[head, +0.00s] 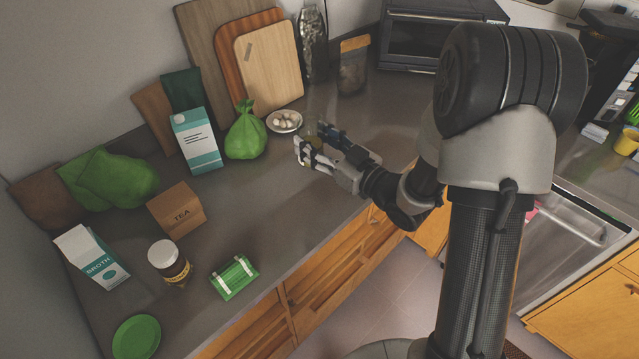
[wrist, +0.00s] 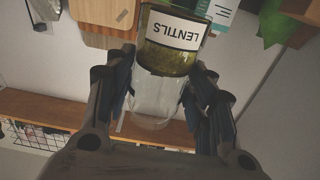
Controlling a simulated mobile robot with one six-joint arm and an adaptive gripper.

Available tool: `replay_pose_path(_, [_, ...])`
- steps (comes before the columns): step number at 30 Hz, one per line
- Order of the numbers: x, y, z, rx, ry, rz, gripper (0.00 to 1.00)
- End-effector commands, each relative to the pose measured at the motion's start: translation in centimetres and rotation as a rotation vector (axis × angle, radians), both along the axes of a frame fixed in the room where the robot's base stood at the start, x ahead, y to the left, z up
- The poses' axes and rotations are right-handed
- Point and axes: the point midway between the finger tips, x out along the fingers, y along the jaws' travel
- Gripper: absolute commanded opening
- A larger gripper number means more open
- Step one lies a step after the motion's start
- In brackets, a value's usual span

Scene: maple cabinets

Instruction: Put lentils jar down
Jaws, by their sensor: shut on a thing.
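The lentils jar (wrist: 170,62) is clear glass with green-brown contents and a white label reading LENTILS, which appears upside down in the wrist view. My gripper (wrist: 158,98) is shut on the jar, with one finger on each side of its clear glass part. In the head view my gripper (head: 311,144) is over the counter (head: 275,200), just right of the white bowl. Only a small greenish part of the jar (head: 313,142) shows there between the fingers. I cannot tell whether the jar touches the counter.
A white bowl of pale round things (head: 284,121), a green bag (head: 245,132) and a blue-white carton (head: 197,142) stand left of my gripper. Counter right of the gripper is clear.

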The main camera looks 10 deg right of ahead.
Motion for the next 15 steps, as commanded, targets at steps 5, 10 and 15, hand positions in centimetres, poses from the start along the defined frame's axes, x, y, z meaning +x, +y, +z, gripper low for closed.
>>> replay_pose_path(5, [0.0, 0.0, -5.4, 0.002, 0.002, -0.001, 0.17])
replay_pose_path(10, [0.0, 0.0, -8.8, 0.002, -0.001, -0.001, 0.17])
replay_pose_path(15, [0.1, 0.0, -9.9, 0.000, -0.004, -0.001, 0.17])
